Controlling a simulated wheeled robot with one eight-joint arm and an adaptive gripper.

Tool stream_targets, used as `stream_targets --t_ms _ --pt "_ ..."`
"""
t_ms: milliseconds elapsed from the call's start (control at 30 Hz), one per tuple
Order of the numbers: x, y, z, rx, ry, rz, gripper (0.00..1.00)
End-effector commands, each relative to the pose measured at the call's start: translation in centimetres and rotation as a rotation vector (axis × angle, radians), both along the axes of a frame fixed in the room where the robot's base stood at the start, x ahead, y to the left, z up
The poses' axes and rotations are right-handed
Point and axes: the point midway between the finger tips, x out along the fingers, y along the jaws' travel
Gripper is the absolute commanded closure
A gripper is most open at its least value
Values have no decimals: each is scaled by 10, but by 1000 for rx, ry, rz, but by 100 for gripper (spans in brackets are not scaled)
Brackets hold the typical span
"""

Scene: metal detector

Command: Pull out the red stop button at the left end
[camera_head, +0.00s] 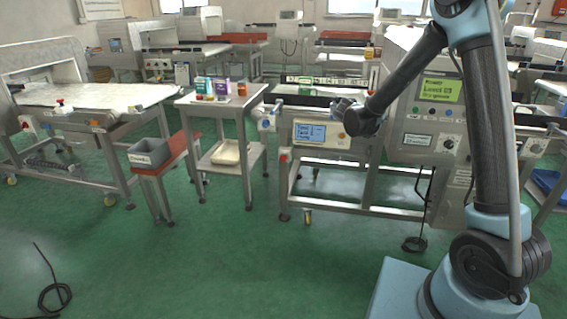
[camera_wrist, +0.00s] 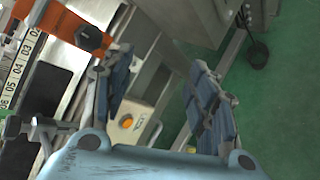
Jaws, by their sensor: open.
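The red stop button (camera_head: 283,158) sits on a small box at the left end of the middle conveyor frame, below the belt, in the head view. I cannot make it out in the wrist view. An orange button (camera_wrist: 127,122) on a beige panel shows between the fingers, farther off.
A side table (camera_head: 222,103) with small coloured items stands left of the conveyor. A red-topped bench (camera_head: 165,155) with a grey bin (camera_head: 149,151) is farther left. A grey detector housing (camera_head: 430,105) rises on the right. The green floor in front is mostly clear, with loose black cables.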

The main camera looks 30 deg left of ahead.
Motion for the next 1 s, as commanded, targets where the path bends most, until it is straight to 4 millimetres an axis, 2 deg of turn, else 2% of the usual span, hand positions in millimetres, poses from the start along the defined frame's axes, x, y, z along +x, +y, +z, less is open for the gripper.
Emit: stream_targets --t_ms 33,100,367,533,767,1000 --pt "1 20 -8 -28 -14 36 47" --pt "1 44 -19 -70 -33 81 47" --pt "-8 125 -59 -216 -108 230 47" --pt "-23 175 -87 -309 -162 322 47" --pt "-57 242 -134 -444 -248 448 47" --pt "-106 302 -187 -586 -349 568 47"
